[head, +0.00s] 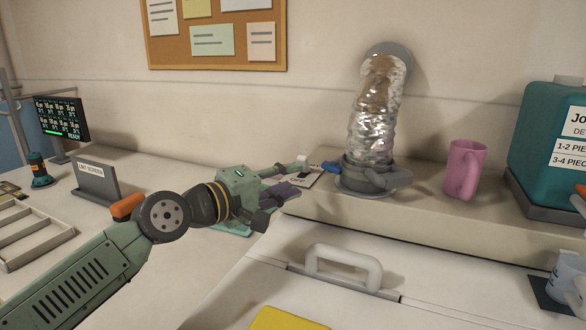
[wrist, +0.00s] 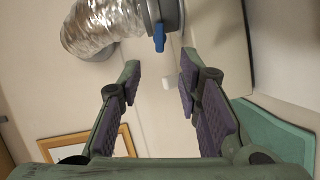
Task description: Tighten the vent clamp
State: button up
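A silver flexible duct (head: 378,110) runs from a grey wall collar down to a grey base fitting on the raised ledge. The vent clamp (head: 366,172) appears to be the grey band around the duct's lower end, with a blue handle (head: 331,168) sticking out to the left. In the wrist view, the blue handle (wrist: 159,38) hangs from the grey band (wrist: 166,14), just beyond the fingertips. My gripper (head: 292,178) is left of the clamp, apart from the handle. In the wrist view, my gripper (wrist: 160,72) has its purple-padded fingers spread, with nothing held between them.
A pink mug (head: 465,170) and a teal detergent container (head: 550,145) stand right of the duct. A white lid with a handle (head: 343,266) lies in front of the ledge. A lint screen holder (head: 97,180) and a rack (head: 30,235) are at left.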

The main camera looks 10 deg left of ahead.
aim_at(328, 169)
jog(key=p+x, duration=0.4)
jog(key=x, duration=0.5)
jog(key=shift+w+d+r, duration=0.15)
jog(key=shift+d, duration=0.15)
jog(key=shift+w+d+f, duration=0.25)
jog(key=shift+w+d, duration=0.05)
jog(key=shift+w, duration=0.25)
jog(key=shift+c, duration=0.3)
grip_shut()
